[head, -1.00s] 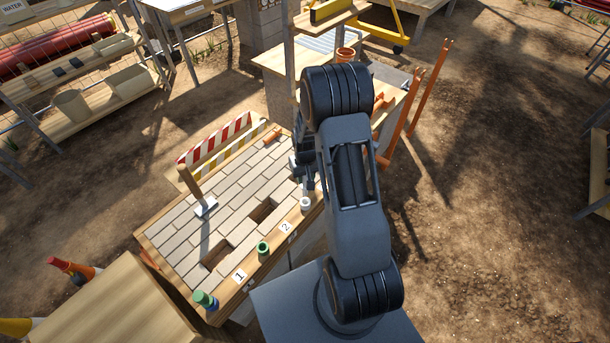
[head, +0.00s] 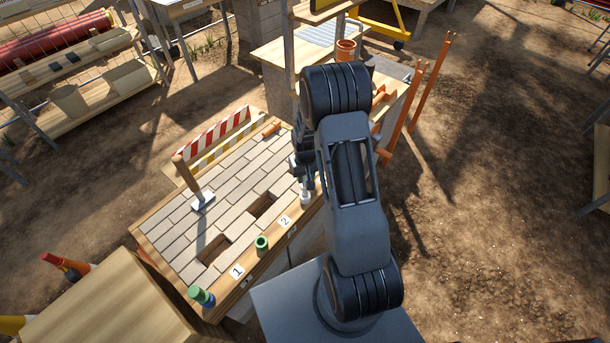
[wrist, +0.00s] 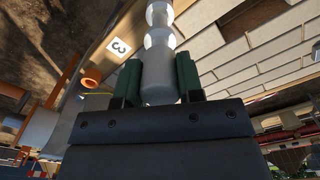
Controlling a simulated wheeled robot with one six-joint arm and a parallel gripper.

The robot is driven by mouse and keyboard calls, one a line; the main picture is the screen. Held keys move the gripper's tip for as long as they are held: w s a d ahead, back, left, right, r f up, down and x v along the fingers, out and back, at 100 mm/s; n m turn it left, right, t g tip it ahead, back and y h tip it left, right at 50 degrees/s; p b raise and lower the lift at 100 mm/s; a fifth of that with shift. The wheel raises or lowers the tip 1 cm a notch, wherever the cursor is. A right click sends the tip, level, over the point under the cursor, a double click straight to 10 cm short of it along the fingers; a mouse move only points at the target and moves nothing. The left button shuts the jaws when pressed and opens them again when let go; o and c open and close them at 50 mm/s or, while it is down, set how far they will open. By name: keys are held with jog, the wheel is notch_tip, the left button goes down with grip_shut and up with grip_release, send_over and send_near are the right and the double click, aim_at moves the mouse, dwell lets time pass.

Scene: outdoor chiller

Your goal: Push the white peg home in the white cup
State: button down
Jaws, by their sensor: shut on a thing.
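My gripper (wrist: 158,82) has its green-padded fingers shut on the white peg (wrist: 160,76), which stands between them in the wrist view. Rounded white shapes continue from the peg's far end to the top edge there; I cannot tell exactly where peg and cup meet. In the head view the white cup (head: 306,200) stands at the front edge of the paved bench, right of the number 2 label. My gripper (head: 305,178) is just above it, with the peg in line with the cup. How deep the peg sits is hidden.
A green cup (head: 261,243) and a green-and-blue piece (head: 201,296) stand along the same front edge to the left. A mallet (head: 201,198) stands on the paving (head: 225,205), which has two rectangular openings. A striped barrier (head: 215,137) borders the back.

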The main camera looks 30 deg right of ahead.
jog(key=shift+f, duration=0.15)
jog(key=shift+f+b, duration=1)
jog(key=shift+f, duration=0.1)
jog(key=shift+f+b, duration=0.3)
jog(key=shift+f, duration=0.05)
jog(key=shift+f+b, duration=0.35)
jog(key=shift+f, duration=0.05)
jog(key=shift+f, duration=0.1)
jog(key=shift+c, duration=0.9)
grip_release()
jog(key=shift+r, duration=0.2)
jog(key=shift+r+p, duration=2.25)
jog(key=shift+r, duration=1.2)
